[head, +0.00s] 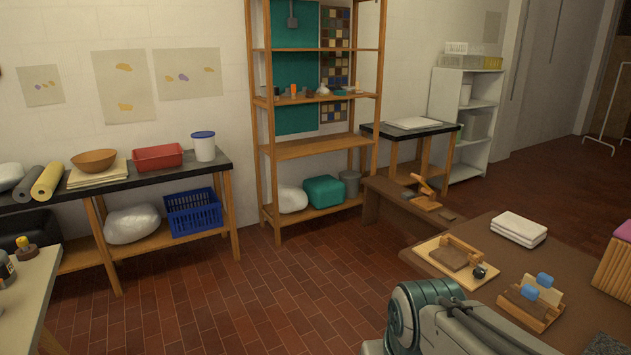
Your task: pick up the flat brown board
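Several flat brown pieces are in view, and I cannot tell for sure which one is the flat brown board. A dark brown flat piece (449,258) lies on a light wooden board (427,248) on the brown table (395,278) at the right. A wooden bar stands at its back edge and a small dark round object (479,271) is beside it. My arm shows at the bottom right, left of a wooden holder. My gripper is out of view.
The wooden holder (527,307) with blue-topped pieces stands at the table's front. Folded white cloths (519,229) lie behind it. The low bench (392,205) and a wooden shelf unit (310,150) are farther back. The tiled floor (230,300) left of the table is clear.

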